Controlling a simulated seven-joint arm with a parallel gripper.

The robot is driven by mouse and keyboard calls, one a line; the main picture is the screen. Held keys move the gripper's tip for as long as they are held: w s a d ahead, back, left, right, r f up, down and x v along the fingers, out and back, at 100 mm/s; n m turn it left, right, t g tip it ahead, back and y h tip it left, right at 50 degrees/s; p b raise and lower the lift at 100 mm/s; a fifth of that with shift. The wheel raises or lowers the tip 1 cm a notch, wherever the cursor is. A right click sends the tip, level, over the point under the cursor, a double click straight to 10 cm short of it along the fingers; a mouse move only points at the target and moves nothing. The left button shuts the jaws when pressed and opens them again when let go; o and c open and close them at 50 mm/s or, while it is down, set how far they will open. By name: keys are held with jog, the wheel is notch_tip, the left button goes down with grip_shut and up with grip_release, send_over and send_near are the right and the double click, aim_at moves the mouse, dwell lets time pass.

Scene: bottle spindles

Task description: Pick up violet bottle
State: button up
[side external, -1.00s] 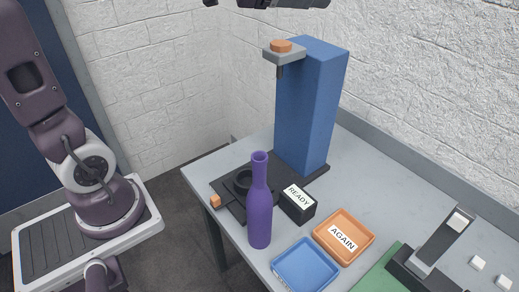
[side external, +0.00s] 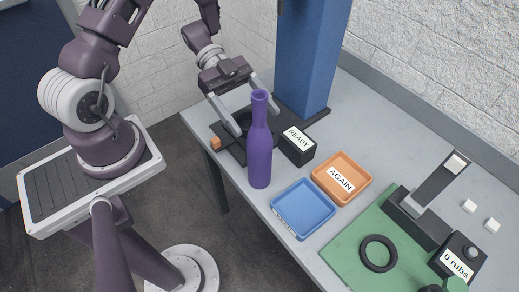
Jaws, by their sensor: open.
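The violet bottle (side external: 260,150) stands upright at the front edge of the grey table, left of the blue tray. My gripper (side external: 250,124) comes down from above, behind the bottle as this view sees it. Its two fingers are spread apart, one showing left of the bottle's neck and one just behind the neck. I cannot tell whether the fingers touch the bottle or how far behind it they are. The dark base with a round ring behind the bottle is partly hidden by the fingers and the bottle.
A black block marked READY (side external: 297,146) stands close to the right of the bottle. A blue tray (side external: 304,232) and an orange tray marked AGAIN (side external: 361,197) lie further right. A tall blue column (side external: 305,70) rises behind. A green mat (side external: 345,250) holds a black ring (side external: 379,253).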

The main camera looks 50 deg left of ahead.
send_near(267, 165)
jog(key=d, duration=0.3)
jog(key=x, duration=0.3)
jog(key=f+x, duration=0.1)
jog(key=x, duration=0.3)
jog(key=shift+a, duration=0.15)
jog(key=shift+r, duration=0.1)
grip_shut()
